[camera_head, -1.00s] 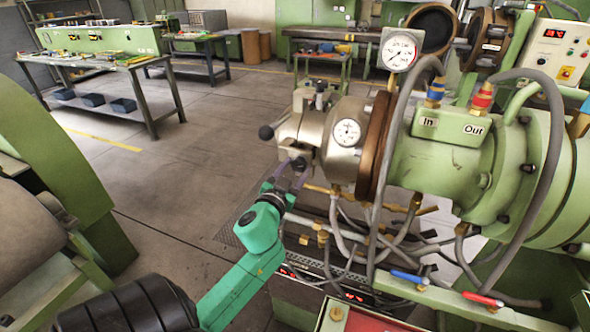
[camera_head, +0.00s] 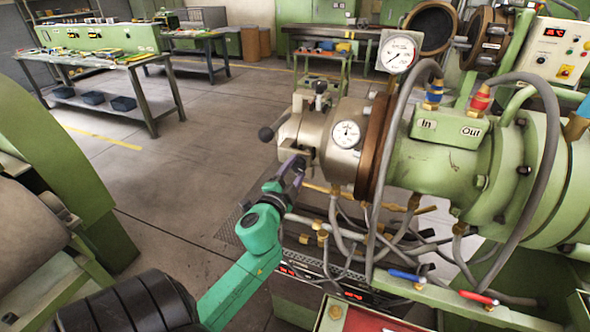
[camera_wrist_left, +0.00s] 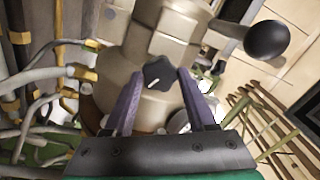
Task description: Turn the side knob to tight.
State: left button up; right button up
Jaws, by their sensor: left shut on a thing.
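The side knob is a black lobed knob with a short white mark (camera_wrist_left: 158,74), on the side of the metal extruder head (camera_head: 330,128). In the left wrist view it sits between the two purple fingers of my left gripper (camera_wrist_left: 157,82), and its white mark points down and left. My left gripper (camera_head: 297,166) is shut on the knob, at the near side of the head. In the head view the fingers are seen nearly edge-on and largely cover the knob. No "tight" marking is readable. My right gripper is not in view.
A lever with a black ball end (camera_head: 266,134) sticks out left of the head; its ball (camera_wrist_left: 267,40) is right of the gripper in the wrist view. Hoses and brass fittings (camera_head: 400,215) crowd below the head. The floor left is open.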

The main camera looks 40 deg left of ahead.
pick_arm(q)
jog(key=m, duration=0.6)
jog(key=shift+p, duration=0.4)
jog(key=m, duration=0.6)
jog(key=shift+p, duration=0.4)
jog(key=shift+m, duration=0.3)
jog(key=shift+f, duration=0.1)
jog(key=o, duration=1.4)
